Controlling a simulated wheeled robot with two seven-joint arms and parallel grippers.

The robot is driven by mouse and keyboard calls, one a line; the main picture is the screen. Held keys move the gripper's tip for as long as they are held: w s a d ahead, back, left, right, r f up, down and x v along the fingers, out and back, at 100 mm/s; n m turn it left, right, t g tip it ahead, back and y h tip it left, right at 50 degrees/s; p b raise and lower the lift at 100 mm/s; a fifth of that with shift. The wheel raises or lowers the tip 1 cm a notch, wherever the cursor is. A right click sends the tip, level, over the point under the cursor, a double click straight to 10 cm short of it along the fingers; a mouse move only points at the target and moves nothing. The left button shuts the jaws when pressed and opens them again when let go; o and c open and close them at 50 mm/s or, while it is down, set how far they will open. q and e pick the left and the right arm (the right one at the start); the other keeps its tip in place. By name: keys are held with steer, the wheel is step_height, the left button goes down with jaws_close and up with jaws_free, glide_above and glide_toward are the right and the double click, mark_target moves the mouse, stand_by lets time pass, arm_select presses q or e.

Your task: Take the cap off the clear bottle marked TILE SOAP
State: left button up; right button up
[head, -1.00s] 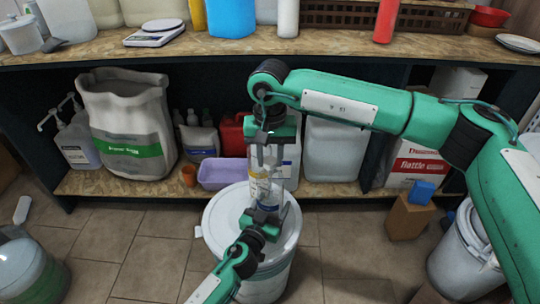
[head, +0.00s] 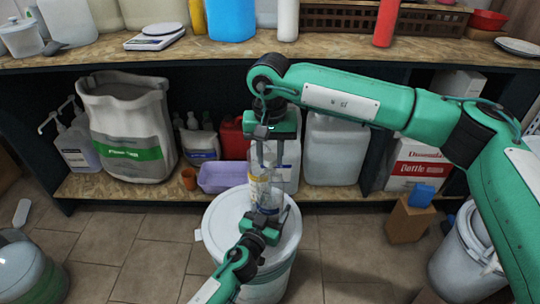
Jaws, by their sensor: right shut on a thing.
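The clear bottle (head: 262,188) with a yellowish and white label stands upright, low in the picture's middle, above the white drum's lid (head: 225,215). Its label is too small to read. My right gripper (head: 268,142) comes down from above and is shut at the bottle's top. The cap is hidden between its fingers; I cannot tell whether it is still seated on the neck. My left gripper (head: 268,211) reaches up from below with its fingers around the bottle's lower part and looks shut on it.
Behind stands a shelf with a grey sack (head: 125,125), a lilac tub (head: 222,176), a red can (head: 234,138) and a white jug (head: 335,150). The upper board (head: 225,50) overhangs behind my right arm. A cardboard box (head: 408,220) stands on the floor at right.

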mark_target(270, 157)
steer(key=shift+r, duration=0.2)
steer(key=shift+r, duration=1.95)
arm_select(q)
steer(key=o, duration=2)
steer(key=shift+c, duration=0.2)
